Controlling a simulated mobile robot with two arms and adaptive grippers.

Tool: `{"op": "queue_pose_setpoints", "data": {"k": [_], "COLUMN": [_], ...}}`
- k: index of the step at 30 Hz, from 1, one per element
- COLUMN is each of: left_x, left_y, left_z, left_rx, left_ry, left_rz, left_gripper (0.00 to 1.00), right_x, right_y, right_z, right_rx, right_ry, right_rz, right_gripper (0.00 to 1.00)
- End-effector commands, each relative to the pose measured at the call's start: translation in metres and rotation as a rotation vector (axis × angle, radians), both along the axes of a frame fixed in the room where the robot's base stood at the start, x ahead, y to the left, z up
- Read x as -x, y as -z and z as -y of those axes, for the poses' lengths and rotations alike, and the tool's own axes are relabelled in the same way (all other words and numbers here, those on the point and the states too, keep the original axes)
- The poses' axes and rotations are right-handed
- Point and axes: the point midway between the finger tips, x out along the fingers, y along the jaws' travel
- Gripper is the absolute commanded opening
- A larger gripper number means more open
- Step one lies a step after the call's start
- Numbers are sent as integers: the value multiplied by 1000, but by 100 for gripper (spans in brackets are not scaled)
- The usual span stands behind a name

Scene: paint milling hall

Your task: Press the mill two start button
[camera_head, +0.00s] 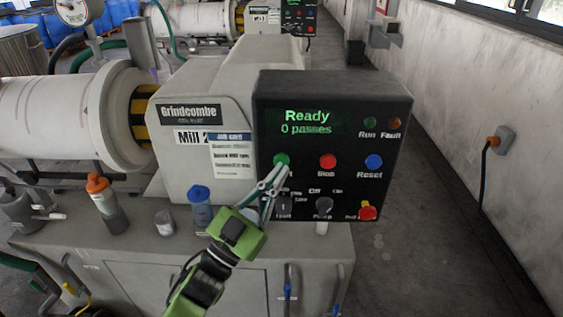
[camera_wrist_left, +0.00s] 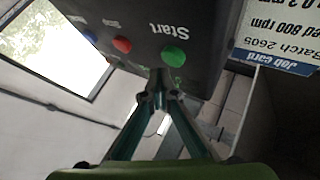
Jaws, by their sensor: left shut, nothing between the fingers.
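The mill two control panel (camera_head: 333,100) is a black box whose display reads "Ready" and "0 passes". Its green start button (camera_head: 281,159) is at the left of the button row. In the left wrist view, the start button (camera_wrist_left: 175,56) and its "Start" label appear upside down. My left gripper (camera_head: 278,170) is shut and empty, with its tips just below the button in the head view. In the left wrist view, the fingertips (camera_wrist_left: 160,78) are close to the button's lower edge in the picture; I cannot tell whether they touch. My right gripper is not in view.
A red stop button (camera_head: 328,161) and a blue reset button (camera_head: 374,162) sit to the right. Knobs and a red emergency button (camera_head: 367,213) are below. A job card (camera_head: 231,156) hangs at the left. Bottles, including an orange-capped one (camera_head: 107,207), stand on the bench. Floor at right is clear.

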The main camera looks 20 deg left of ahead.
Motion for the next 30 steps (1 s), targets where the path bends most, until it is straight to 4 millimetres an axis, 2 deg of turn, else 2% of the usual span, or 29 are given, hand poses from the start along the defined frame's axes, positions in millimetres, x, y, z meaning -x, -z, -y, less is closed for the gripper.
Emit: {"op": "queue_pose_setpoints", "data": {"k": [16, 30], "left_x": [0, -8], "left_y": [0, 0], "left_z": [0, -2], "left_rx": [0, -1], "left_ry": [0, 0], "left_rz": [0, 0], "left_gripper": [0, 0], "right_x": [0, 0], "right_y": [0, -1], "right_z": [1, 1], "right_rx": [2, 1], "right_ry": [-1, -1], "right_rz": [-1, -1], "right_gripper": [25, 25]}}
